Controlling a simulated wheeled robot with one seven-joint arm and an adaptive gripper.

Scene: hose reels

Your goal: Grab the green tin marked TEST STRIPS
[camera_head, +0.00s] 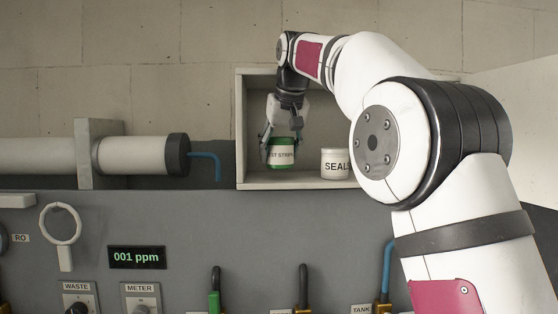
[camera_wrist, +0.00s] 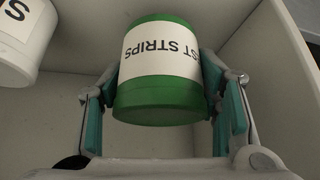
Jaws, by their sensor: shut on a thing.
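The green tin (camera_head: 281,153) with a white label stands out in the cubby at the centre of the head view. Its label reads "ST STRIPS" in part; the rest is hidden by a finger. My gripper (camera_head: 281,146) comes down from above and is shut on the tin. The wrist view shows the tin (camera_wrist: 160,75) large and upside down in the picture, between the teal pads of my gripper (camera_wrist: 165,100). In the head view the tin's bottom appears slightly above the cubby floor.
A white tin (camera_head: 335,163) marked "SEAL", partly hidden by my arm, stands on the floor of the open cubby (camera_head: 240,130), right of the green tin. The cubby's side walls are close by. A grey pipe (camera_head: 130,155) with a blue hose lies left, and a grey panel with knobs is below.

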